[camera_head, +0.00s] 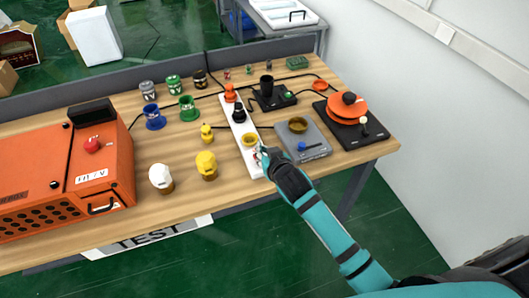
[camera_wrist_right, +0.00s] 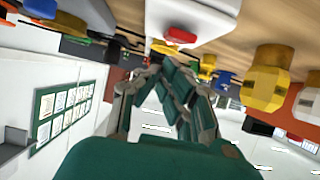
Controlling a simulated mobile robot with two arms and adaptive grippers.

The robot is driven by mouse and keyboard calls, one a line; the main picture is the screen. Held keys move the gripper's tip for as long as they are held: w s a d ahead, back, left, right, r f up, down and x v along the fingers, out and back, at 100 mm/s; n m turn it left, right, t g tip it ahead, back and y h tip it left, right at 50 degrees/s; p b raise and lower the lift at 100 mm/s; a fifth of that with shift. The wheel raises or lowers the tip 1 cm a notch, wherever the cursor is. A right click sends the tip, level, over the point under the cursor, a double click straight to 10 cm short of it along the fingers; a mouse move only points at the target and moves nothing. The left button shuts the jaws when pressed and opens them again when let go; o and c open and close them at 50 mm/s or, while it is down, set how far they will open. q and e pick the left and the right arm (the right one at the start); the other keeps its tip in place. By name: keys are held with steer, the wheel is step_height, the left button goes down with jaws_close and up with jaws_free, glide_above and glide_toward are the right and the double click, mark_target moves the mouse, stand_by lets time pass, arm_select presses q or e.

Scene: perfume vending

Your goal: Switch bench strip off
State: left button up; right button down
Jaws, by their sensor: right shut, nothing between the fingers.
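The bench strip (camera_head: 256,170) is a long white power strip on the wooden bench, running from back to front. An orange plug (camera_head: 230,93), a black plug (camera_head: 238,113) and a yellow plug or socket (camera_head: 249,139) sit along it. In the right wrist view its white end (camera_wrist_right: 205,12) carries a red switch (camera_wrist_right: 180,35); which way the switch is tipped I cannot tell. My right gripper (camera_head: 265,152) is shut and empty at the strip's front end, close to the switch. It also shows in the wrist view (camera_wrist_right: 158,66); contact is unclear. My left gripper is not in view.
A grey device (camera_head: 316,153) with a yellow top and blue knob lies just right of the strip. A black base with orange discs (camera_head: 347,106) stands beyond it. Yellow (camera_head: 206,165) and white (camera_head: 160,178) knobs and an orange case (camera_head: 63,172) are to the left.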

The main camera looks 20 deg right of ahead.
steer(key=shift+s+f, duration=0.25)
steer(key=shift+f, duration=0.3)
steer(key=shift+f, duration=0.1)
